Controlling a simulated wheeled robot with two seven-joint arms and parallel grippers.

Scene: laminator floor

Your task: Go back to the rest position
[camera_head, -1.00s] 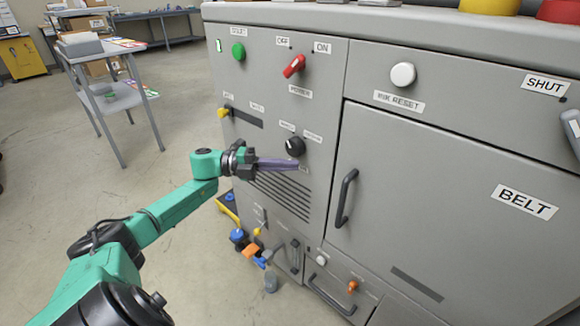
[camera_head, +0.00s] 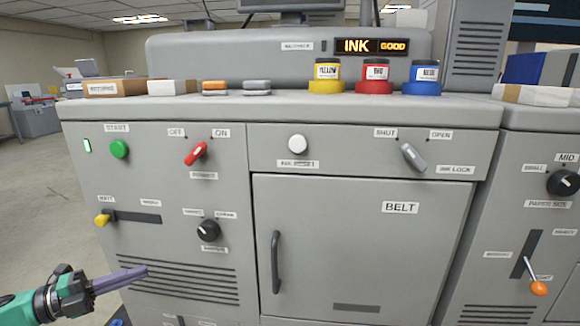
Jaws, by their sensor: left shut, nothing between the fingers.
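My left gripper (camera_head: 118,279) is at the lower left of the head view. Its purple fingers are shut with nothing between them. They point right, in front of the grey machine's (camera_head: 225,140) lower left panel, near the slotted vent (camera_head: 190,285). I cannot tell the exact gap to the panel. Most of my left arm is cut off by the frame; only a green and black end part shows. My right gripper is not in view.
The machine front carries a green start button (camera_head: 119,149), a red power switch (camera_head: 196,153), a black knob (camera_head: 208,230), a yellow slider (camera_head: 103,220) and the belt door handle (camera_head: 276,262). Ink pots (camera_head: 375,78) stand on top. Open floor (camera_head: 40,200) lies at the left.

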